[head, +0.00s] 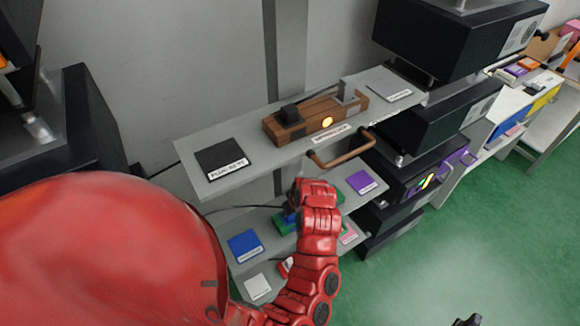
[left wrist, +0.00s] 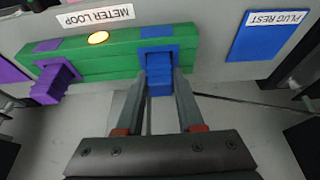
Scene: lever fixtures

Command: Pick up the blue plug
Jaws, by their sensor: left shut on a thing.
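The blue plug (left wrist: 159,75) stands in the blue-edged socket of a long green block (left wrist: 105,62) in the left wrist view. My left gripper (left wrist: 159,88) is shut on it, one finger on each side. In the head view my left gripper is mostly hidden behind my red wrist, above the lower shelf. The green block shows there in part (head: 285,227). A purple plug (left wrist: 55,85) stands at the block's other end. A dark tip (head: 467,320) at the head view's bottom edge may be my right gripper; its jaws cannot be made out.
A blue pad labelled PLUG REST (left wrist: 262,35) lies beside the block; it also shows in the head view (head: 244,243). The upper shelf holds a brown block (head: 316,118) with plugs and a brown handle (head: 343,153) sticking out. A thin cable runs beside the plug.

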